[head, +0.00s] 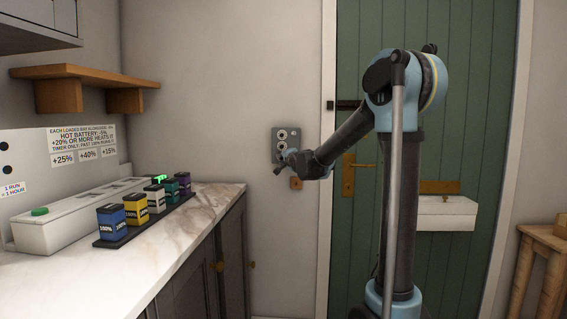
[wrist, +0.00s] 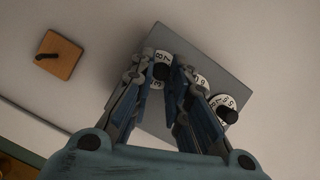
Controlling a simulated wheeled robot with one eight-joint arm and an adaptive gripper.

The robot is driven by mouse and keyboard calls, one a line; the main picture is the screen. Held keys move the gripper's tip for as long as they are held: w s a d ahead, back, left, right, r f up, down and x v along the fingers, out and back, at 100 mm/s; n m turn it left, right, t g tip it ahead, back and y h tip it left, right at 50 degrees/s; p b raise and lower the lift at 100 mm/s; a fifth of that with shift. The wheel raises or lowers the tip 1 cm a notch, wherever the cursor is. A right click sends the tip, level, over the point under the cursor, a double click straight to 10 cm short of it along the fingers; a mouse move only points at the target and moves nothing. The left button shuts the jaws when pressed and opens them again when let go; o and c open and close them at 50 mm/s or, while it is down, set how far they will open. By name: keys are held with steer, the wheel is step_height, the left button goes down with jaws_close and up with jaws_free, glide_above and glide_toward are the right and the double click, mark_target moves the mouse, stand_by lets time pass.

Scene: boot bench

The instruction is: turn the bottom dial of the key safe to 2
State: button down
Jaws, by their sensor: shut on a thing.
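The key safe (head: 286,143) is a grey box on the wall left of the green door, with dials in a column. My gripper (head: 283,163) is at its lower part in the head view. In the wrist view the safe (wrist: 205,58) is tilted and shows white numbered dials with black knobs. The bottom dial (wrist: 161,54) lies nearest the wooden hook plate. My gripper (wrist: 160,78) is shut on its knob. The fingers hide part of this dial and of the middle dial (wrist: 201,82). The far dial (wrist: 229,107) is clear of the fingers. I cannot tell the bottom dial's setting.
The wooden hook plate (wrist: 58,55) is on the wall just below the safe; it also shows in the head view (head: 296,183). The marble counter (head: 215,200) with coloured batteries is at the left. The green door (head: 460,100) has a brass handle (head: 348,178).

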steer(key=n+h, duration=0.2)
steer(key=n, duration=0.2)
steer(key=a+n+g+h, duration=0.1)
steer(key=n+h, duration=0.2)
steer(key=n, duration=0.1)
steer(key=n+g+h, duration=0.1)
steer(key=n+h, duration=0.2)
steer(key=n, duration=0.2)
steer(key=shift+a+r, duration=0.2)
stand_by(0.4)
steer(key=shift+n+h, duration=0.3)
stand_by(0.3)
steer(key=c, duration=1.5)
jaws_free()
steer(key=shift+c, duration=0.2)
steer(key=v, duration=1.1)
steer(key=shift+s+r, duration=0.25)
steer(key=shift+s, duration=0.05)
